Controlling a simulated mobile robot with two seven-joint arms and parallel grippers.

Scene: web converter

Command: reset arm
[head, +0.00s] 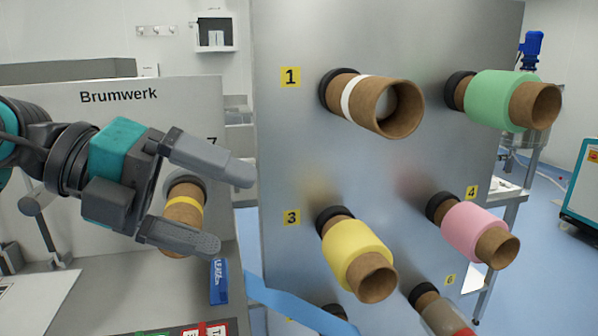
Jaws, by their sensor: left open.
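My left gripper (238,212) reaches in from the left with its two grey fingers spread apart and nothing between them. It is in front of the panel marked "Brumwerk" (110,112). Behind the fingers a brown cardboard core with a yellow band (184,212) sits on a dark holder; the lower finger partly covers it. I cannot tell the depth gap between finger and core. My right gripper is not in view.
A metal board (290,150) holds a brown core with a white band (385,105), a green roll (495,100), a yellow roll (355,255), a pink roll (470,228) and a partly cut-off roll (438,312). A blue box (219,282) stands on the grey surface. A blue strip (295,302) runs below.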

